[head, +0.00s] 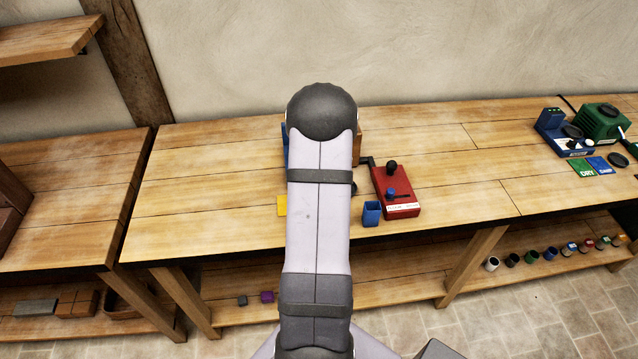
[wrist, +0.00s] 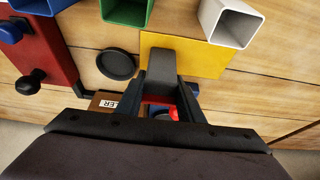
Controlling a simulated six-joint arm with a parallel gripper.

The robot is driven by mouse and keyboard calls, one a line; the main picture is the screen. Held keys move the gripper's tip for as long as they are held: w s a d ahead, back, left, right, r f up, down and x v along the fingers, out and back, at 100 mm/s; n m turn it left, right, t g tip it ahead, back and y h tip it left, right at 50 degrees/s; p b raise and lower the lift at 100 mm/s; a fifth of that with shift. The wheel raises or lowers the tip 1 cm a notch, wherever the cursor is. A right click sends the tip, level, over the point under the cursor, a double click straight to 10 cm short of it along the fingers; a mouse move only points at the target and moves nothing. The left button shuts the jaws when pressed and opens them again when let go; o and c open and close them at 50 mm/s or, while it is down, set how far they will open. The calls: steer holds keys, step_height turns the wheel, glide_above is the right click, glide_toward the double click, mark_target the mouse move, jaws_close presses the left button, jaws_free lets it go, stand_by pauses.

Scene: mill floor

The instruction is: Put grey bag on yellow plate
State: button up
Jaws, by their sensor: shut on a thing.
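My gripper (wrist: 162,88) is in the wrist view, with its two dark fingers shut on the grey bag (wrist: 163,63). The bag's dark grey top shows between the fingers, and its lower part is hidden. The yellow plate (wrist: 205,57) lies flat on the bench behind the bag in the wrist view, and the bag overlaps its left part. I cannot tell whether the bag touches the plate. In the head view only a small corner of the yellow plate (head: 282,206) shows left of my arm, which hides the gripper and bag.
A red machine (head: 397,193) with black and blue knobs and a blue bin (head: 371,214) stand right of my arm. The wrist view shows a green bin (wrist: 126,10), a white bin (wrist: 229,22) and a black disc (wrist: 117,65) near the plate. The bench's left part is clear.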

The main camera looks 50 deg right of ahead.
steer(key=shift+f, duration=0.2)
steer(key=o, duration=1.1)
steer(key=shift+r, duration=0.2)
steer(key=shift+s+r, duration=0.1)
steer(key=shift+r, duration=0.3)
steer(key=b+v, duration=0.2)
steer(key=v, duration=0.9)
steer(key=shift+a, duration=0.15)
